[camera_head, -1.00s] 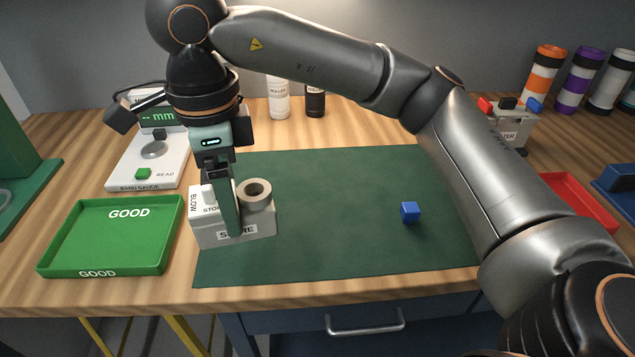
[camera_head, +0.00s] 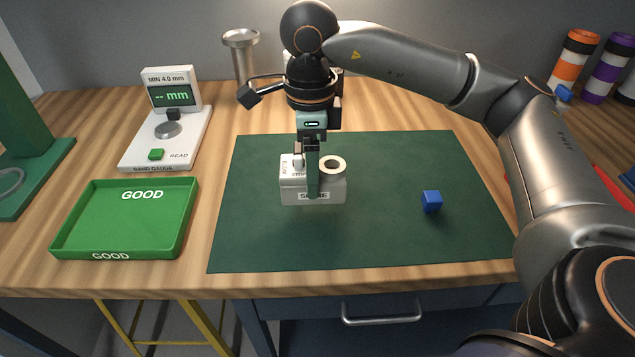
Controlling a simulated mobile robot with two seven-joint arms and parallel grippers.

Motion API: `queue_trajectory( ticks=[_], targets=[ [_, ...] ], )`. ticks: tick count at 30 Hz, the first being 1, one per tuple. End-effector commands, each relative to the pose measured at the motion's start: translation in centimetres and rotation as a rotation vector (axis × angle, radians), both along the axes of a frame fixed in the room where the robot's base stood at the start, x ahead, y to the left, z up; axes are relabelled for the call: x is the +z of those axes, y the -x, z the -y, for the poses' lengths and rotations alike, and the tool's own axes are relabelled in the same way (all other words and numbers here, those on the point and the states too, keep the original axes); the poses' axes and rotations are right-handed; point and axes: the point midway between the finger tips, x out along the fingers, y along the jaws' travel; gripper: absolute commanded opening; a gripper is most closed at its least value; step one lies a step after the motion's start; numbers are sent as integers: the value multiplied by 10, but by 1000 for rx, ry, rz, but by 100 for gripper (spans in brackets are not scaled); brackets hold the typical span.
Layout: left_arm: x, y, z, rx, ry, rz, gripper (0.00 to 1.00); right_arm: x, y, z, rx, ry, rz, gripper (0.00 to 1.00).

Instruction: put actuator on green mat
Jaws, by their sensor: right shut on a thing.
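The actuator (camera_head: 331,191) is a small light grey box with a tan-rimmed ring on its top right and lettering on its top left. Its front label is partly covered by a finger. It is over the left-middle part of the green mat (camera_head: 390,245), upright. I cannot tell whether its base touches the mat. My right gripper (camera_head: 312,178) points down from above and is shut on the actuator, one green finger running down its front. The far finger is hidden. My left gripper is not in view.
A small blue cube (camera_head: 432,201) lies on the mat's right part. A green GOOD tray (camera_head: 125,218) and a white gauge (camera_head: 165,145) stand left of the mat. A metal funnel-topped post (camera_head: 240,50) stands behind. The mat's front is clear.

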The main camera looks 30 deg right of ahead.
Motion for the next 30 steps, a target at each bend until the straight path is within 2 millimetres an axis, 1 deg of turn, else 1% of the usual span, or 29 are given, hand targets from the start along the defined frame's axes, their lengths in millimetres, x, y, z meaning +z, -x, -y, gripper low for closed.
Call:
queue_trajectory(
  ticks=[7,8,12,14,21,25,26,30],
  targets=[
    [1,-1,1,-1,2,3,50,-13,-2,11,-2,0,1,0],
    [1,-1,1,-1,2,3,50,-16,-3,14,-3,1,1,0],
    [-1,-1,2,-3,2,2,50,-38,-2,12,-1,0,0,0],
    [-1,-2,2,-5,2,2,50,-43,-2,13,-2,0,1,0],
    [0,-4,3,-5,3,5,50,-44,-3,12,-1,-2,4,0],
    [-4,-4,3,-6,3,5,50,-48,-3,12,-1,-2,3,0],
    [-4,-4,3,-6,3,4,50,-49,-2,12,-1,-1,1,76],
    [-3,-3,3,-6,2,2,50,-48,-2,12,-1,-1,1,92]
  ],
)
